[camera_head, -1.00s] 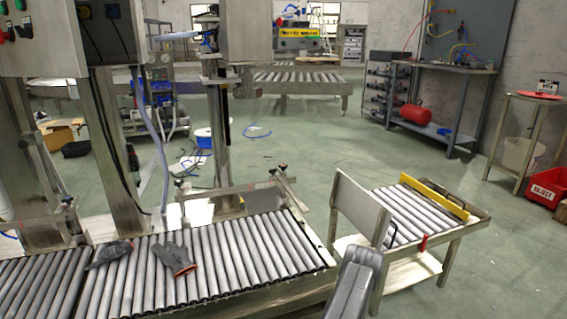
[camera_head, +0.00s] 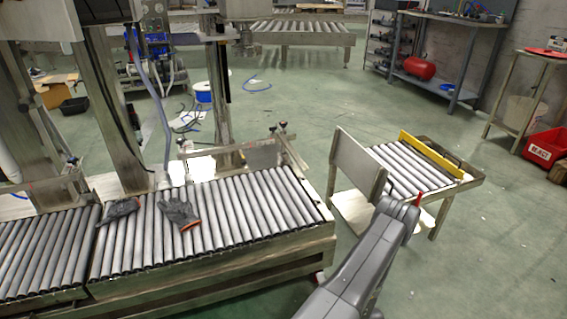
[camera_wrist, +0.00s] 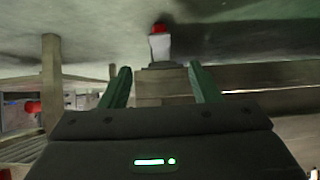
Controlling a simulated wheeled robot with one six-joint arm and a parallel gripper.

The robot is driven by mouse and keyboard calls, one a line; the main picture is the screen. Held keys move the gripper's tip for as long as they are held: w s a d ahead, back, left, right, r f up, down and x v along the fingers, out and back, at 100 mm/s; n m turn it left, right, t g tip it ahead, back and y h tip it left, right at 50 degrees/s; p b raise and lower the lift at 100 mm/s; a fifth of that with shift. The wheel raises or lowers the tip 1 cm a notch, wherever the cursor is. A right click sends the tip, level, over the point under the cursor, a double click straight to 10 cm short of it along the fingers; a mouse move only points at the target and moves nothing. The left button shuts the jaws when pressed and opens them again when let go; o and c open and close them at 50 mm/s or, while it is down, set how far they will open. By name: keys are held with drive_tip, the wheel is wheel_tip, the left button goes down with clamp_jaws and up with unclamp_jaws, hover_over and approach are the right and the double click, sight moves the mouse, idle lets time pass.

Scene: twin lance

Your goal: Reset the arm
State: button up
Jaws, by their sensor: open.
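My grey arm (camera_head: 362,262) reaches up from the bottom of the head view, in front of the small roller cart (camera_head: 442,172). Its end is foreshortened there, so I cannot make out the fingers. In the wrist view my gripper (camera_wrist: 162,82) shows two green fingers standing well apart, with nothing held between them. Beyond the fingers is a pale upright piece with a red top (camera_wrist: 160,42), too unclear to name.
A roller conveyor (camera_head: 215,228) fills the left, with two grey gloves (camera_head: 180,212) on it. An upright metal plate (camera_head: 358,166) stands at the cart's left side. A red bin (camera_head: 545,148) lies far right. Open green floor surrounds the cart.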

sight(323, 282)
drive_tip(key=b+x, duration=0.4)
drive_tip(key=x, duration=0.7)
drive_tip(key=shift+w+a+f, duration=0.1)
drive_tip(key=shift+w+f, duration=0.05)
drive_tip(key=shift+w, duration=0.15)
drive_tip(key=shift+s+r+g, duration=0.1)
drive_tip(key=shift+r+g, duration=0.2)
drive_tip(key=shift+r, duration=0.15)
drive_tip(key=shift+r+g+h, duration=0.7)
drive_tip(key=shift+r+g, duration=0.3)
drive_tip(key=shift+g, duration=0.6)
drive_tip(key=shift+w+r+g+h, duration=0.3)
drive_tip(key=shift+r+g, duration=0.25)
drive_tip(key=shift+g, duration=0.45)
drive_tip(key=p+v, duration=0.6)
drive_tip(key=v, duration=0.7)
drive_tip(key=shift+s+r, duration=0.15)
drive_tip(key=shift+r, duration=0.2)
